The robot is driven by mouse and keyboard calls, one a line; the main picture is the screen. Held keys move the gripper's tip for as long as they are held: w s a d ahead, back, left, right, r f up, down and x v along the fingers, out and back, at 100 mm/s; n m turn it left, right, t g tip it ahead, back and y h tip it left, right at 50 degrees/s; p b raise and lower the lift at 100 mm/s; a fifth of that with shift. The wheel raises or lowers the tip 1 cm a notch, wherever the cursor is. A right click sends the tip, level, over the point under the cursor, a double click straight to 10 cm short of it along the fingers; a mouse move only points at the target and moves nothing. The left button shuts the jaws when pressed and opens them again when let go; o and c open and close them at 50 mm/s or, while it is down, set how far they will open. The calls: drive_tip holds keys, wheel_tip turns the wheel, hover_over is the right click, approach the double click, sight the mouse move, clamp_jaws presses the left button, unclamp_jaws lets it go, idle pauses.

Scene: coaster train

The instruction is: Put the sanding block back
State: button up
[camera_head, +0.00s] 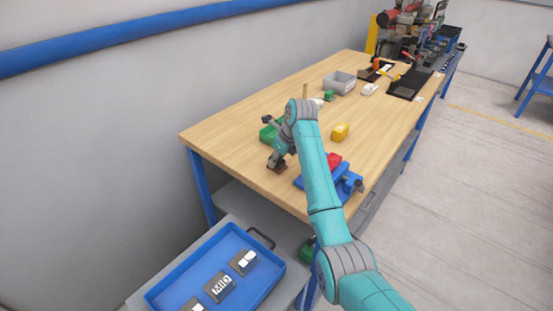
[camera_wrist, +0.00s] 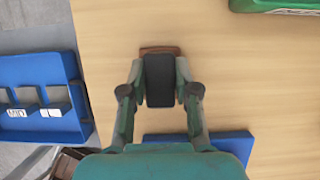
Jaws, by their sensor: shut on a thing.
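The sanding block, a dark grey block with a brown edge, shows between the fingers of my gripper (camera_wrist: 160,92) in the wrist view (camera_wrist: 159,76). My gripper is shut on it, one finger on each side. In the head view my gripper (camera_head: 278,158) points down at the near left part of the wooden table (camera_head: 235,124), with the brownish block (camera_head: 277,167) at its tips. I cannot tell whether the block touches the tabletop. My arm hides part of the table.
A blue tray (camera_head: 165,294) with dark blocks stands low, left of the table. A blue fixture (camera_head: 312,181) with a red part, a green bin (camera_head: 268,132), a yellow block (camera_head: 340,131) and a grey bin (camera_head: 340,83) are on the table. Black mats (camera_head: 408,84) with tools lie farther back.

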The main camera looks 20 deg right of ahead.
drive_tip(key=shift+f, duration=0.1)
drive_tip(key=o, duration=1)
drive_tip(key=v, duration=1.2)
